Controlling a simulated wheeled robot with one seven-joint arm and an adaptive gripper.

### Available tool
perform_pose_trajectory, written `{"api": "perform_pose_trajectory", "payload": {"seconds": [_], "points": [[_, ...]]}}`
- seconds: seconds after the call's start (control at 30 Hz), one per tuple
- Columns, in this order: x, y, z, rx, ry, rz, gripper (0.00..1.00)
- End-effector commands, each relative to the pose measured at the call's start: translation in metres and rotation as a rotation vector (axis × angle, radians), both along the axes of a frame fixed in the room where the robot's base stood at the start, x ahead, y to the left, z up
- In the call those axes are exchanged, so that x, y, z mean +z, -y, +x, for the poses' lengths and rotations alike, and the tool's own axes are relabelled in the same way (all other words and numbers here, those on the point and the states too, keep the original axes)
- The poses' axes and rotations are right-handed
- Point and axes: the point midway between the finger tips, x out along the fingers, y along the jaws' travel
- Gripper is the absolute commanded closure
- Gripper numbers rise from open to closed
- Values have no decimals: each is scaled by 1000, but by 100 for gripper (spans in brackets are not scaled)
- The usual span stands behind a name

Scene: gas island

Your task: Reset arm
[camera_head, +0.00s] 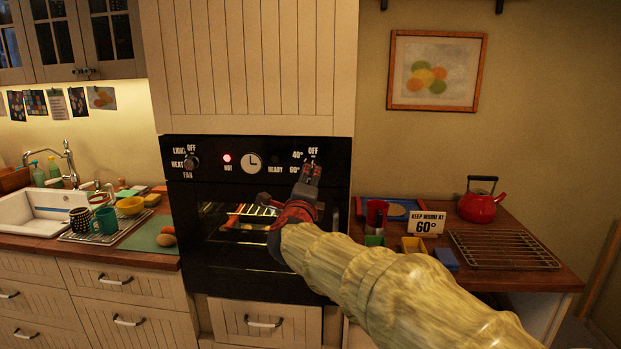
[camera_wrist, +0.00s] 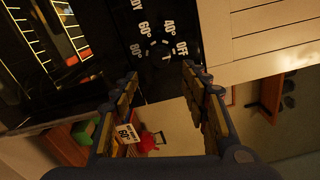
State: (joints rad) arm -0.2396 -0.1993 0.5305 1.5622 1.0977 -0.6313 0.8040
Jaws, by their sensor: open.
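My gripper (camera_head: 311,170) is raised in front of the right side of the black oven panel. Its fingers are apart and empty in the wrist view (camera_wrist: 161,75). The right dial (camera_wrist: 160,50), marked OFF, 40°, 60° and 80°, is just beyond the fingertips; its dark knob is too dim to read its setting, and the gripper mostly hides it in the head view. I cannot tell if the fingertips touch it. My arm reaches in from the lower right, covering part of the oven door (camera_head: 225,270).
A red lamp (camera_head: 227,158) glows above HOT, beside a clock (camera_head: 252,163). Right of the oven, the counter holds a red cup (camera_head: 376,214), a 60° sign (camera_head: 427,223), a wire rack (camera_head: 500,249) and a red kettle (camera_head: 481,205). A sink (camera_head: 40,211) is left.

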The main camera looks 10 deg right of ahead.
Motion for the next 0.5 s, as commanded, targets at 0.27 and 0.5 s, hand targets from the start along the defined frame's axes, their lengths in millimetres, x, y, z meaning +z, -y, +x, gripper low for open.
{"api": "perform_pose_trajectory", "payload": {"seconds": [0.27, 0.5], "points": [[0, -5, -16, 0, -1, 1, 55], [0, -5, -16, 0, 0, 0, 55]]}}
